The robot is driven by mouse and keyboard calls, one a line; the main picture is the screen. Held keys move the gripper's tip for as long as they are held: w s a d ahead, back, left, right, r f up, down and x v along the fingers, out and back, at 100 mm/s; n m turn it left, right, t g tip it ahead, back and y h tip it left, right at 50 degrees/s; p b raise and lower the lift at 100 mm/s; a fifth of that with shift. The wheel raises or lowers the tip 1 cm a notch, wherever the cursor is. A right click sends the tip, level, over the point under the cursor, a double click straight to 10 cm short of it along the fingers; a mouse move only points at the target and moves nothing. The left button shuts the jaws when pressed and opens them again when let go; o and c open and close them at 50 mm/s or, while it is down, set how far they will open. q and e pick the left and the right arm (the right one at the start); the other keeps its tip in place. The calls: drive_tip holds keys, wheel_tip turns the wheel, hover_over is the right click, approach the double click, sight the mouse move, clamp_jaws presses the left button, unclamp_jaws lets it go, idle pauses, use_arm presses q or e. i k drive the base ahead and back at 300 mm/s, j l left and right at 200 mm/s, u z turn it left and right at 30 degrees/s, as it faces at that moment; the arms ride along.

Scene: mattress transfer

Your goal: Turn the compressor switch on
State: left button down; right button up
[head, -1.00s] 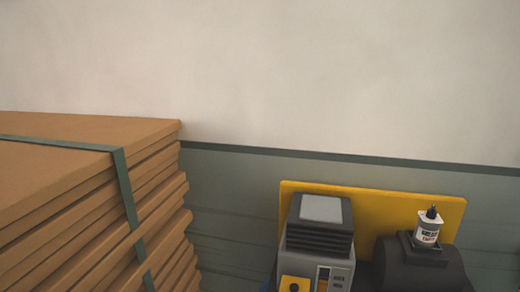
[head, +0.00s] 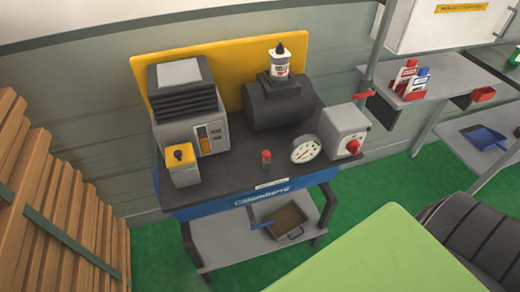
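The compressor bench stands against the wall in the middle left of the head view, with a dark top (head: 235,170) and a blue front strip. On it are a grey machine housing with a black louvred top (head: 188,105) and a black cylindrical tank (head: 280,104). A small grey box with a yellow top and black knob (head: 180,155) stands at the front left. A grey box with a red knob (head: 353,146) stands at the right end, beside a round white gauge (head: 305,149). I cannot tell which knob is the compressor switch or its setting. Neither gripper is in view.
Stacked, strapped brown boards (head: 60,215) stand at the left. A light green surface (head: 385,260) and a dark ribbed seat (head: 475,235) are at the front right. A grey shelf (head: 440,78) is at the right. Green floor (head: 350,205) shows between them.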

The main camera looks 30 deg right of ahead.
sight(353, 147)
drive_tip(key=z, duration=1.85)
drive_tip(key=u, duration=0.35)
drive_tip(key=i+l+u, duration=0.1)
drive_tip(key=l+u, duration=0.35)
drive_tip(key=i+l+u, duration=0.1)
drive_tip(key=l+u, duration=0.2)
drive_tip(key=u, duration=0.15)
drive_tip(key=l+u, duration=0.45)
